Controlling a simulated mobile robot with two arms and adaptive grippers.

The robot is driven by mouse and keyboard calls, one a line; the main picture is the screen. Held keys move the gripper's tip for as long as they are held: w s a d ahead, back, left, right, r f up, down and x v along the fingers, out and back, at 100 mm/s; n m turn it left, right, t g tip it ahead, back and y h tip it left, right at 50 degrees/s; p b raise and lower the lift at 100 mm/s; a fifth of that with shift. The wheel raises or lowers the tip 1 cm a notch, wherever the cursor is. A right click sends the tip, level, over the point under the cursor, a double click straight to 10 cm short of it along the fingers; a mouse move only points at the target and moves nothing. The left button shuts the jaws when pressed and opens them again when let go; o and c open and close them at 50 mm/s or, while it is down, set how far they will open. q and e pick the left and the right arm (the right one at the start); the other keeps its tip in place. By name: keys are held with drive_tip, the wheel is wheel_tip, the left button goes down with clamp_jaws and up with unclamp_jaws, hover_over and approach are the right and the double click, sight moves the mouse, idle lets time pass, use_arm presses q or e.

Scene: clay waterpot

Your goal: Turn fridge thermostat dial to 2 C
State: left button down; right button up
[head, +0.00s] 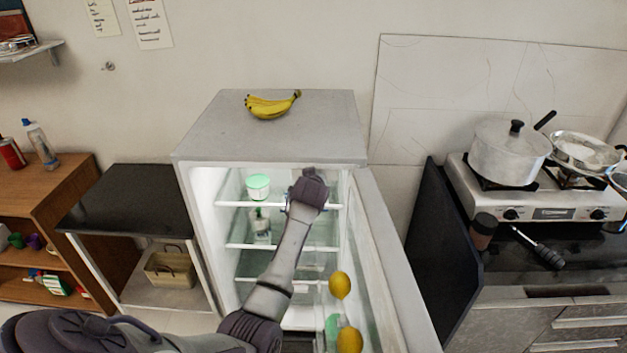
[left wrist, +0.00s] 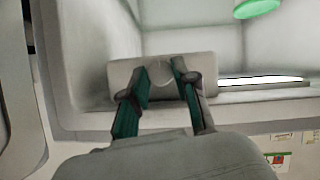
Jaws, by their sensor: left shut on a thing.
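The open fridge (head: 225,125) stands in the middle of the head view, its door (head: 385,240) swung out to the right. In the left wrist view a pale thermostat housing (left wrist: 125,75) sits on the fridge's inner wall. A rounded white dial (left wrist: 163,78) shows faintly on it, between the fingers. My left gripper (left wrist: 162,86) is shut on the dial, with one green-padded finger on each side. In the head view my left arm reaches into the upper fridge and its wrist hides the dial. Dial marks cannot be read. My right gripper is not in view.
Inside the fridge a green-lidded jar (head: 258,186) stands on the upper shelf, with a bottle (head: 260,224) below. Lemons (head: 340,285) sit in the door. Bananas (head: 271,105) lie on top. A stove with a pot (head: 508,155) stands right, a black-topped table (head: 125,200) left.

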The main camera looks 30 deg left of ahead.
use_arm(q)
drive_tip(key=shift+r, duration=0.1)
drive_tip(key=c, duration=1.2)
unclamp_jaws()
drive_tip(key=shift+o, duration=0.2)
drive_tip(key=v, duration=1.1)
drive_tip(key=shift+s+d+r, duration=0.15)
drive_tip(key=shift+s+d, duration=0.1)
drive_tip(key=shift+s, duration=0.05)
